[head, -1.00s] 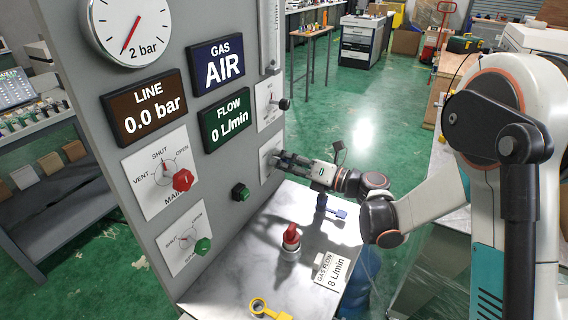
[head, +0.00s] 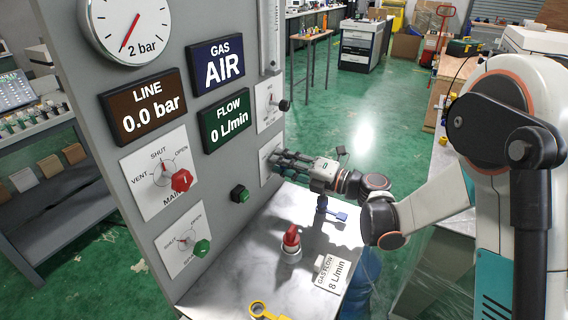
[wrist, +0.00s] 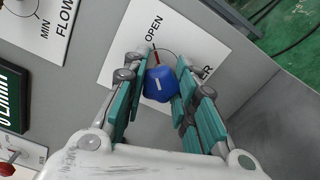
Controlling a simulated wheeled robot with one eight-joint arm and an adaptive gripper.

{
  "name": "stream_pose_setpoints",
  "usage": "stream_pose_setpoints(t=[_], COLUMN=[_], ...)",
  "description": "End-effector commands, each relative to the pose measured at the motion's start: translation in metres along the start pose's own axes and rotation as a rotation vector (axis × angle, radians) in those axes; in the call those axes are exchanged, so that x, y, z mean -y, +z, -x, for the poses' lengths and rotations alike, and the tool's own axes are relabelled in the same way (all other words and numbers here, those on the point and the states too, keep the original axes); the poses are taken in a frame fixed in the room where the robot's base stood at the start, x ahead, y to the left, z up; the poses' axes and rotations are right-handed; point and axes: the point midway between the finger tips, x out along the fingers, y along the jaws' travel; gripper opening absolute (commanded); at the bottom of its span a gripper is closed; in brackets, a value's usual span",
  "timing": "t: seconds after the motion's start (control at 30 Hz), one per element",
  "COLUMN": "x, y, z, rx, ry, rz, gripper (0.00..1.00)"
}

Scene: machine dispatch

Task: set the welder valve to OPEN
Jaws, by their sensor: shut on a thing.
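The welder valve is a blue knob (wrist: 160,84) with a short white mark, on a white plate (wrist: 118,63) in the wrist view. The word OPEN stands just above the knob, and a red line lies between the two.
The panel also carries a red valve knob (head: 181,180), a green valve knob (head: 202,248), a green button (head: 240,194) and a black flow knob (head: 284,105).

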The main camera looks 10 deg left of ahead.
Motion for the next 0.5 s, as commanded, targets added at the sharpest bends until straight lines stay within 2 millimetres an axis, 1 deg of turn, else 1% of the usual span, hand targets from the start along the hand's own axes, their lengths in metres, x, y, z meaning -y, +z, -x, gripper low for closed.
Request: stream_pose_setpoints(t=[0.27,0.3,0.37,0.4,0.5], x=[0.0006,0.0006,0.0006,0.0005,0.0004], y=[0.0,0.0,0.0,0.0,0.0], z=[0.0003,0.0004,0.0004,0.0003,0.0002], rx=[0.0,0.0,0.001,0.001,0.0], ry=[-0.001,-0.001,-0.001,-0.001,-0.001], rz=[0.0,0.0,0.0,0.0,0.0], gripper=[0.02,0.3,0.44,0.48,0.48])
